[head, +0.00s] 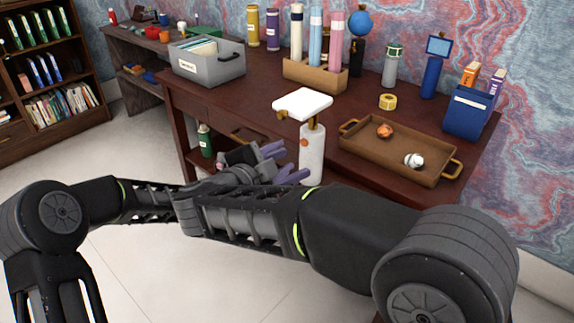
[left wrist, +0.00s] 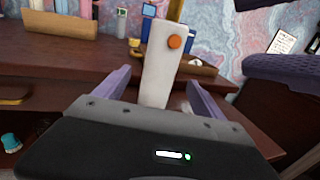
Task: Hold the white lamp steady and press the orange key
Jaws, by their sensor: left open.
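The white lamp (head: 312,158) stands upright at the front edge of the desk, its flat white head (head: 302,104) on a brass neck. The orange key (head: 304,142) is on the lamp's body; it shows clearly in the left wrist view (left wrist: 175,42). My left gripper (head: 284,163) is open beside the lamp. In the left wrist view its purple fingers (left wrist: 158,88) stand either side of the white body, with visible gaps. A dark and purple part, probably my right gripper (left wrist: 285,70), is at the right of that view; its jaws cannot be made out.
A brown tray (head: 365,158) with an orange and a silver item lies right of the lamp. A wooden holder (head: 300,76) with tall tubes, a grey file box (head: 207,68) and a blue box (head: 466,115) stand farther back. My arms cross in front of the desk.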

